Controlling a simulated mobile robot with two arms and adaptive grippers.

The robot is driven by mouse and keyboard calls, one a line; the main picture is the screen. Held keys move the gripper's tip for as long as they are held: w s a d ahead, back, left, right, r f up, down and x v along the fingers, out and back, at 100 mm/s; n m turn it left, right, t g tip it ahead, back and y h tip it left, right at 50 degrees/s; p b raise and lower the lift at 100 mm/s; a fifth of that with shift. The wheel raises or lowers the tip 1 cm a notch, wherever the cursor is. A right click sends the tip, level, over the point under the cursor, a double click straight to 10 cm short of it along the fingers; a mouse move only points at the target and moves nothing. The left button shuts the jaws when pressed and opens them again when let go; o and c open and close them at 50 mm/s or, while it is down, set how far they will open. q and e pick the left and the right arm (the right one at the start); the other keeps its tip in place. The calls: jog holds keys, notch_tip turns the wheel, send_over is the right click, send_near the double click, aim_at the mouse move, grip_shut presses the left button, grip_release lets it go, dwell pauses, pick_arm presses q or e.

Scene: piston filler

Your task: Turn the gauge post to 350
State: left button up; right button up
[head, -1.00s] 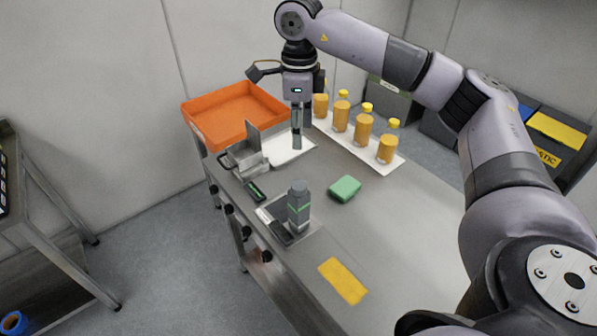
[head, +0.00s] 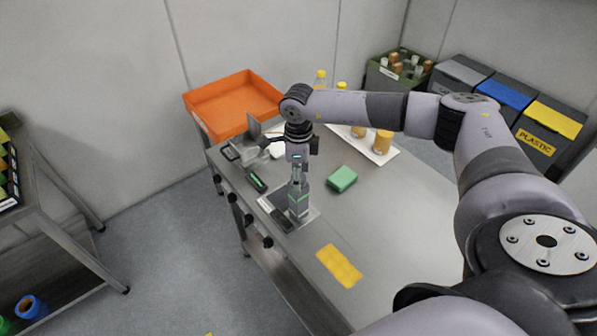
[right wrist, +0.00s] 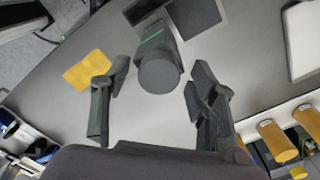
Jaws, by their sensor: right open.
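The gauge post (head: 299,206), a grey upright cylinder with a green ring, stands on a plate (head: 312,215) near the table's front edge. A dark flat display (head: 281,219) lies beside it; I cannot read any value. My right gripper (head: 299,180) points down right over the post. In the right wrist view the post's round dark top (right wrist: 159,76) shows between and slightly beyond the spread fingers, with a gap on either side. The right gripper is open and holds nothing. My left gripper is not in view.
A green block (head: 342,179) lies right of the post, and a yellow patch (head: 340,266) nearer. An orange tray (head: 235,103) and a metal fixture (head: 250,148) are at the back left.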

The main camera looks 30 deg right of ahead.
jog(key=c, duration=1.2)
